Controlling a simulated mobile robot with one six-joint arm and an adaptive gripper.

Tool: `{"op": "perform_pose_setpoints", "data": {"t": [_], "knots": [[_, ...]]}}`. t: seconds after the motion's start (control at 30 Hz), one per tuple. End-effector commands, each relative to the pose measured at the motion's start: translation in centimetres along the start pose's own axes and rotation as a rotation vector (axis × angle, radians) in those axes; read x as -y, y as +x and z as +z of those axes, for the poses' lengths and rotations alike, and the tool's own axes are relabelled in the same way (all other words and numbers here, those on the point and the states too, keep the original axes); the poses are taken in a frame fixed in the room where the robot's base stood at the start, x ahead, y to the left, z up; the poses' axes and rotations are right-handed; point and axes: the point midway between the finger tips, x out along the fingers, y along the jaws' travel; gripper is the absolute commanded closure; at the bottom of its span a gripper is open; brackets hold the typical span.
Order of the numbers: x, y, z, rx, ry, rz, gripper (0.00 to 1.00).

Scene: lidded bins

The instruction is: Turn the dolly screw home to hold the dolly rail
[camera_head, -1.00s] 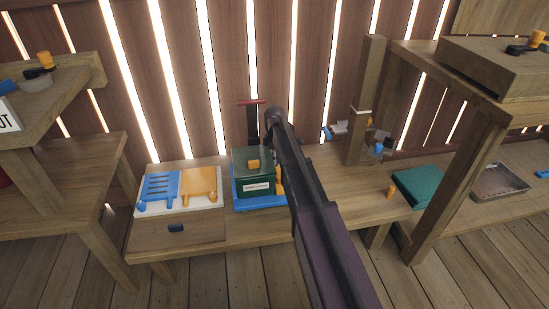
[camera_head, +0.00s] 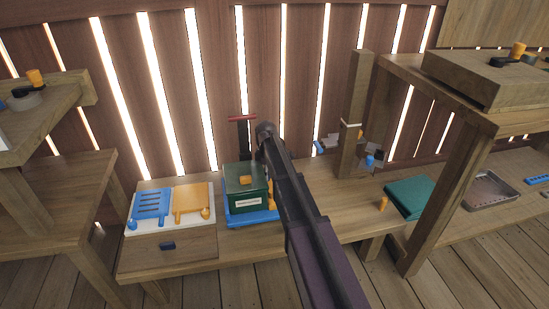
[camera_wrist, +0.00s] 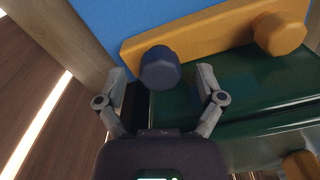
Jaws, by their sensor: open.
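In the wrist view the dolly screw (camera_wrist: 160,68), a dark blue knob, stands at one end of the orange dolly rail (camera_wrist: 215,32). An orange knob (camera_wrist: 279,34) stands at the other end of the rail. My gripper (camera_wrist: 163,77) is open, one finger on each side of the blue screw; I cannot tell whether they touch it. In the head view the blue dolly (camera_head: 251,216) with a red handle (camera_head: 241,118) carries a green lidded bin (camera_head: 240,178). My arm covers the dolly's right side, and my gripper is hidden there.
A board with a blue slotted plate (camera_head: 151,206) and an orange plate (camera_head: 191,202) lies left of the dolly. A wooden post (camera_head: 355,110) rises at right. Beyond it are a green flat block (camera_head: 410,196), an orange peg (camera_head: 382,204) and a metal tray (camera_head: 488,190).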

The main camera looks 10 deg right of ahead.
Motion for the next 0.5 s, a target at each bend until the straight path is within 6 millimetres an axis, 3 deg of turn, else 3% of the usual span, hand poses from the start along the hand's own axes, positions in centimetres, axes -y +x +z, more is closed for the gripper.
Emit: {"op": "perform_pose_setpoints", "data": {"t": [0.5], "knots": [[-0.06,0.0,-0.02,0.0,-0.261,0.0,0.13]]}}
